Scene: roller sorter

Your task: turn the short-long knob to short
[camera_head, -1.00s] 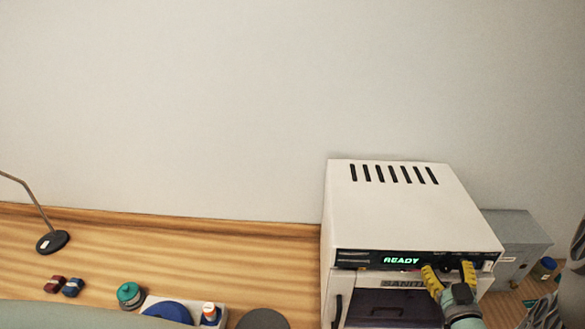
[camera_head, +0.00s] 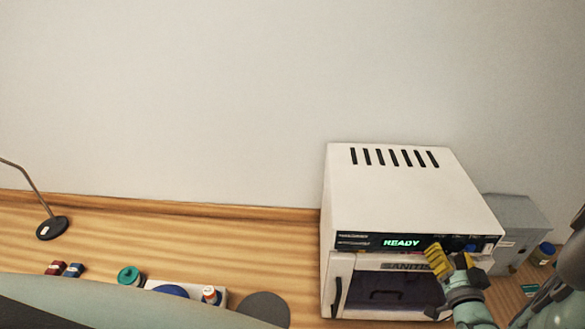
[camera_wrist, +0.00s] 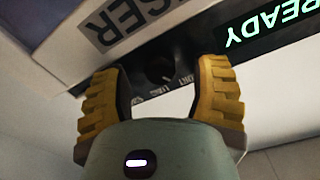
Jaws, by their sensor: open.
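The white sanitiser box (camera_head: 400,190) stands on the bench at the right, with a dark control strip under its top. A dark round knob (camera_wrist: 160,68) is on that strip in the wrist view, with small printed labels beside it, seen upside down. One reads like LONG; the knob's pointer is too dark to read. My gripper (camera_wrist: 162,80) has its two yellow fingers open, one on each side of the knob with gaps visible. In the head view my gripper (camera_head: 451,260) is at the right of the strip and hides part of it.
The green READY display (camera_head: 402,243) is left of the gripper. The box's dark-windowed door (camera_head: 385,285) lies below. A grey box (camera_head: 515,225) and a blue-lidded jar (camera_head: 544,253) stand to the right. A white tray (camera_head: 220,300) with several items and a lamp base (camera_head: 52,228) are left.

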